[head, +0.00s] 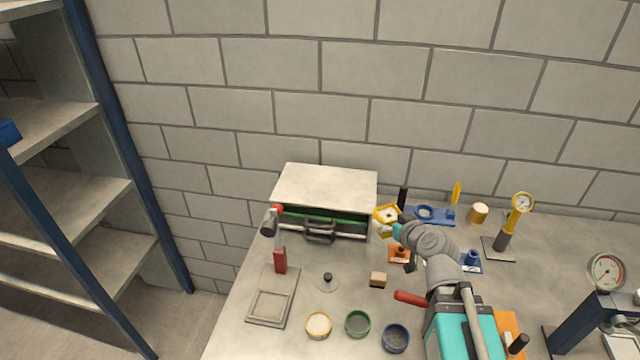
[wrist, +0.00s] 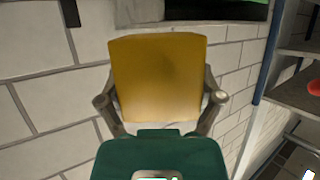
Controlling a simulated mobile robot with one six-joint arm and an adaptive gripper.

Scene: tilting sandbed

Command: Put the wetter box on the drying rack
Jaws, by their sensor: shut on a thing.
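My gripper (head: 393,229) is shut on a yellow box (head: 386,214), held near the right front corner of the white-topped cabinet. In the wrist view the yellow box (wrist: 157,78) fills the space between the two fingers, with a finger against each side. In the head view its top looks pale, with a yellow rim. I cannot tell from its surface how wet it is. An orange piece (head: 399,254) and a blue piece (head: 471,262) with pale labels stand on the bench near my arm. I cannot pick out the drying rack with certainty.
The white-topped cabinet (head: 326,187) has a dark front with a handle. Yellow (head: 318,325), green (head: 357,323) and blue (head: 396,338) rimmed cups stand at the front. Shelves (head: 70,197) stand left.

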